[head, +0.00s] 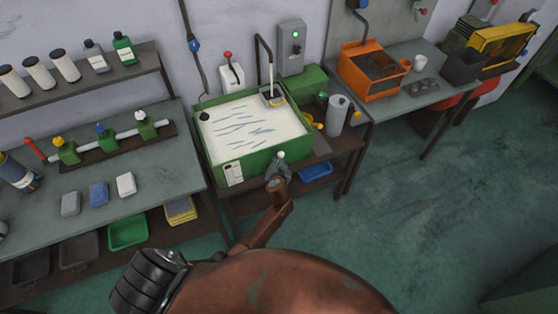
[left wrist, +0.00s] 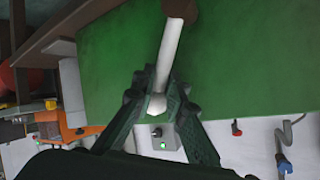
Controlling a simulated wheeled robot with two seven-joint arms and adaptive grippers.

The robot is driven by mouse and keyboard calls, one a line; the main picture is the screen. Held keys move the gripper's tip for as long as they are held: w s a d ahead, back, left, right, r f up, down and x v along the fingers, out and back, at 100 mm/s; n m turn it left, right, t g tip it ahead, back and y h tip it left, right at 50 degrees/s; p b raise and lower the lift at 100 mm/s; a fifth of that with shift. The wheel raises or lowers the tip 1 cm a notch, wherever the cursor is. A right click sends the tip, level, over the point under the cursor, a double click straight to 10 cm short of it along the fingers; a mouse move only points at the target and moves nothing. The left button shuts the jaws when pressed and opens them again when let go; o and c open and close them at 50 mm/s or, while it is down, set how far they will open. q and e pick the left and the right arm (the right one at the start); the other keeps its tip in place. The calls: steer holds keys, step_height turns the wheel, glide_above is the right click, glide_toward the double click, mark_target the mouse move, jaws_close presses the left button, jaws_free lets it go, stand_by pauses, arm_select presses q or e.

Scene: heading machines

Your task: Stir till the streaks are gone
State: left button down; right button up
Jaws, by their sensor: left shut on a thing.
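A green tub (head: 217,170) holds whitish liquid (head: 245,140) with several blue-grey streaks across its surface. My left gripper (head: 279,160) is at the tub's near edge, towards its right corner. In the left wrist view the left gripper (left wrist: 157,100) is shut on a white rod (left wrist: 170,55) near its rounded end. The rod's other end carries a brown piece (left wrist: 180,8), cut off by the frame's top edge. A green surface fills much of that view behind the rod. Whether the rod touches the tub cannot be told. My right gripper is not in view.
A grey control box (head: 291,48) with a green light is on the wall behind the tub. A grey cylinder (head: 335,115) and yellow items stand right of the tub. The left bench (head: 150,175) holds bottles and blocks. An orange bin (head: 372,72) stands on the right bench.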

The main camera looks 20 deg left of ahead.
arm_select(q)
steer(key=c, duration=2.2)
jaws_free()
steer(key=v, duration=1.2)
